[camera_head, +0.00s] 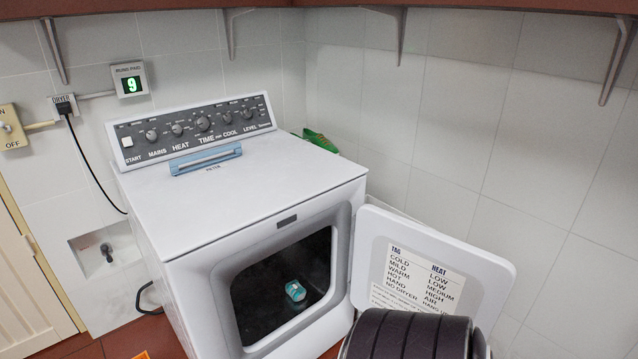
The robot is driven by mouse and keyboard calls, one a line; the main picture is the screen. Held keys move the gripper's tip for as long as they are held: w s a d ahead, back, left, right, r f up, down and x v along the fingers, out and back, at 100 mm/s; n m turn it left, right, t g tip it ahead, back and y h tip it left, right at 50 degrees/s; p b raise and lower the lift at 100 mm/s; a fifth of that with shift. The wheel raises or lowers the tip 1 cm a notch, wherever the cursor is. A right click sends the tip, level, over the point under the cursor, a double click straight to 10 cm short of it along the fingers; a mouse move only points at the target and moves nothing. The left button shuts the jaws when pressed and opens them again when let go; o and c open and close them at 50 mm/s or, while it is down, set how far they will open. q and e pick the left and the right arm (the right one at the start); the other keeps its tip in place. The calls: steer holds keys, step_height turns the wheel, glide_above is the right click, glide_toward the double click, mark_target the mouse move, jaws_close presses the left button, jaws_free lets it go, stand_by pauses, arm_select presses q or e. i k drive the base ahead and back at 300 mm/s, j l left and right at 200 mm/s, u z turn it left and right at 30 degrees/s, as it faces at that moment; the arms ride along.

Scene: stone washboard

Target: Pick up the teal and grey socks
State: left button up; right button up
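A small teal bundle with a pale grey patch (295,290), which looks like the socks, lies inside the dark drum of the white dryer (270,200). It shows through the open front opening, toward the right of the drum. The dryer door (432,265) stands swung open to the right, with a printed label on its inner face. Neither of my grippers is in view. Part of my arm shows at the bottom right, in front of the door's lower edge.
A green item (320,141) sits at the dryer's back right edge by the wall. A cable (90,165) runs down the left wall. Shelf brackets (401,35) hang above. An orange thing (142,355) is partly visible on the brown floor.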

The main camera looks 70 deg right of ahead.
mark_target(296, 292)
steer(key=z, duration=1.95)
steer(key=i+l+z, duration=0.2)
steer(key=i, duration=0.2)
steer(key=i+l+z, duration=0.15)
steer(key=i, duration=0.25)
steer(key=i+l+z, duration=0.2)
steer(key=i, duration=0.2)
